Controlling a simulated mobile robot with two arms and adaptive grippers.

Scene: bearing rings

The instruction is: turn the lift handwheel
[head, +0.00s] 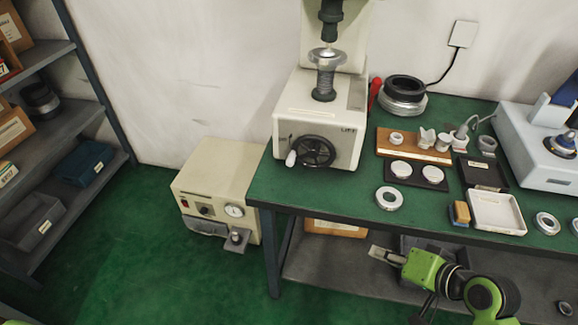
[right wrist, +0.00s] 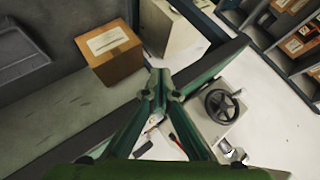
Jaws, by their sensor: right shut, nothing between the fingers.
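The black lift handwheel (head: 315,152) is on the front of a cream machine (head: 318,112) marked LIFT, standing on the left end of the green bench. Its pale crank knob (head: 291,158) sits at the wheel's lower left. The wheel also shows in the right wrist view (right wrist: 222,105), right of the fingers. My right gripper (head: 374,251) is shut and empty, in front of the bench, below and right of the wheel in the head view and apart from it. Its fingertips meet in the right wrist view (right wrist: 162,85). My left gripper is not in view.
The green bench (head: 340,192) holds rings, trays (head: 497,212) and a wooden block (head: 412,147) right of the machine. A beige gauge box (head: 215,190) stands left of the bench. A cardboard box (right wrist: 108,55) sits on the lower shelf. Shelving (head: 75,120) stands at left.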

